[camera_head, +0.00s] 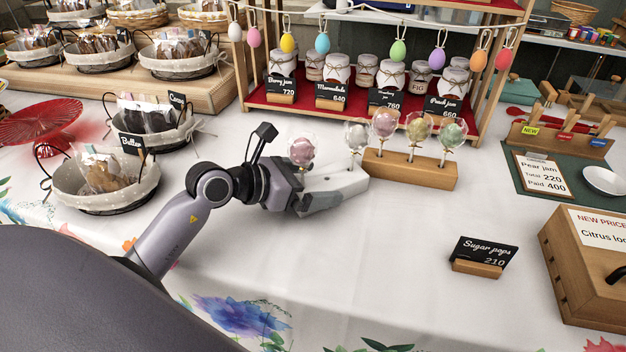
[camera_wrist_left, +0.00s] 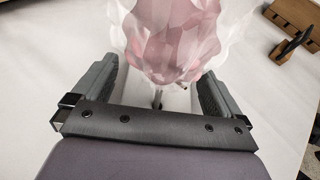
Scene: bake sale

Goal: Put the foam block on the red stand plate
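The white foam block (camera_head: 350,181) is on or just above the white tablecloth near the middle of the head view. A pink wrapped pop (camera_head: 301,151) and a pale one (camera_head: 356,135) stand up from it. My left gripper (camera_head: 322,192) has its fingers on either side of the block's left part; contact is unclear. In the left wrist view the pink pop (camera_wrist_left: 172,40) rises in front of the fingers and hides much of the block. The red stand plate (camera_head: 38,122) is at the far left, empty. My right gripper is out of view.
A wooden pop holder (camera_head: 412,169) with several pops stands close behind and right of the block. Baskets (camera_head: 103,190) and (camera_head: 150,135) lie between my gripper and the red stand. A Sugar pops sign (camera_head: 483,256) stands at front right.

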